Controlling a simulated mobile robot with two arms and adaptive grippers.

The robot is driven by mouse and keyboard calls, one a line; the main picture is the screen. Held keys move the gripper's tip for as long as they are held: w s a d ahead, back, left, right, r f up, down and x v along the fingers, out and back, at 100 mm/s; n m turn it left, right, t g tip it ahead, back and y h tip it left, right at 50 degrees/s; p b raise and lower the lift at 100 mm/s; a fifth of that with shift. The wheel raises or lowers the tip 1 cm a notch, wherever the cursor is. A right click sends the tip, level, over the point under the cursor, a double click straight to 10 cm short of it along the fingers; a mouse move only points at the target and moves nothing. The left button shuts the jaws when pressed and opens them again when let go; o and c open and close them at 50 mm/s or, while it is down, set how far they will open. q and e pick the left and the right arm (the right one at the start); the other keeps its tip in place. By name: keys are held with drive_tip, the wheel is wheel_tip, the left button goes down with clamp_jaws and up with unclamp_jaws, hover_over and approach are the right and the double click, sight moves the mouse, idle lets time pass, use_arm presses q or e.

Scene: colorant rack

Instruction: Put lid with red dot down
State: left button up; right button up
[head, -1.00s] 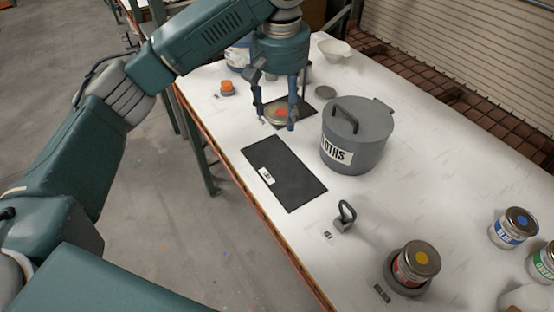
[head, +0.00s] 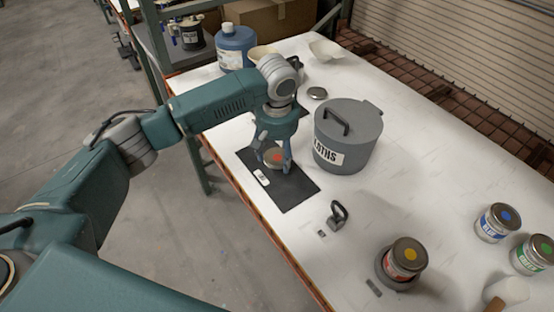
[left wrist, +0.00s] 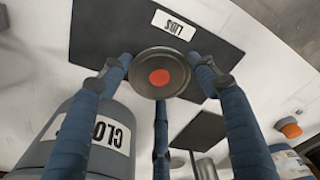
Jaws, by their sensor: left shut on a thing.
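The lid with the red dot (head: 271,154) is a round metal disc held in my left gripper (head: 272,161). In the left wrist view the lid (left wrist: 147,80) sits between blue fingers, its red dot facing the camera. The black mat with a LIDS label (head: 292,192) lies on the white table beneath it; the mat also shows in the left wrist view (left wrist: 100,38). The lid is over the far part of the mat; whether it touches the mat I cannot tell. My right gripper is not in view.
A grey CLOTHS pot (head: 360,150) stands right of the mat. A dark hooked handle (head: 338,215) is in front. A blue jug (head: 235,48) stands at the back.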

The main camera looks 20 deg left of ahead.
sight(277, 171)
use_arm(q)
drive_tip(key=shift+f, duration=1.8)
drive_tip(key=shift+f+p, duration=0.15)
drive_tip(key=shift+p, duration=0.2)
drive_tip(key=shift+s+f, duration=0.35)
drive_tip(key=shift+f, duration=0.1)
drive_tip(key=shift+c, duration=0.4)
drive_tip(key=o, duration=0.7)
drive_tip(key=shift+s+f, duration=0.1)
drive_tip(key=shift+o, duration=0.7)
drive_tip(key=shift+w+f, duration=0.1)
drive_tip(key=shift+w, duration=0.15)
drive_tip(key=shift+a, duration=0.1)
drive_tip(key=shift+w+r, duration=0.1)
drive_tip(key=shift+r, duration=0.1)
